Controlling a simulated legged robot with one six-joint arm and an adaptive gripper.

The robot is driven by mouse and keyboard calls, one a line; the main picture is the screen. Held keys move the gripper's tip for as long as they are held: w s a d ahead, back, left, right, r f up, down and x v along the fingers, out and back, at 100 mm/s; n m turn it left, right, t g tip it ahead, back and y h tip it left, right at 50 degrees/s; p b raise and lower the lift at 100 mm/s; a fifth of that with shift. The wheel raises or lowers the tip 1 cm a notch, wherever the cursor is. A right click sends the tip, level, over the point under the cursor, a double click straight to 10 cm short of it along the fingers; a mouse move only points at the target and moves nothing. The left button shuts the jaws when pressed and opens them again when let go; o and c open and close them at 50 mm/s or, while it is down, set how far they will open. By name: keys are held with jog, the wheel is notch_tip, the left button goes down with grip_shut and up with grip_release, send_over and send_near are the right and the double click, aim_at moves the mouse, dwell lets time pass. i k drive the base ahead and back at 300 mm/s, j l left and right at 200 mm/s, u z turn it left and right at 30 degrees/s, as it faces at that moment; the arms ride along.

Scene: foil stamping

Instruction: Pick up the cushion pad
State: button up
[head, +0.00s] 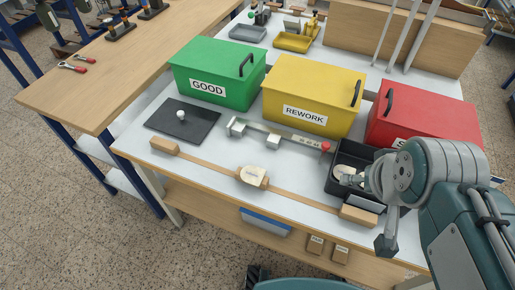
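I cannot tell for sure which thing is the cushion pad. A pale rounded piece (347,179) shows in a black tray (333,188) at the right front of the white table. Another pale rounded piece (253,174) with small dark print sits on a wooden bar at the front middle. A flat dark pad (192,132) with a white knob lies at the left, in front of the green bin. My gripper (353,182) is low at the black tray, beside or over the pale piece. My arm hides part of the tray, and the fingers are too small to read.
Lidded bins stand in a row behind: green GOOD (225,72), yellow REWORK (313,82), and red (430,112), partly behind my arm. A metal bar fixture (275,139) with a red knob lies before them. A wooden bench (100,75) adjoins at left.

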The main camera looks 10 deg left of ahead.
aim_at(253, 175)
jog(key=j, duration=0.8)
jog(key=i+j, duration=0.1)
jog(key=j, duration=0.75)
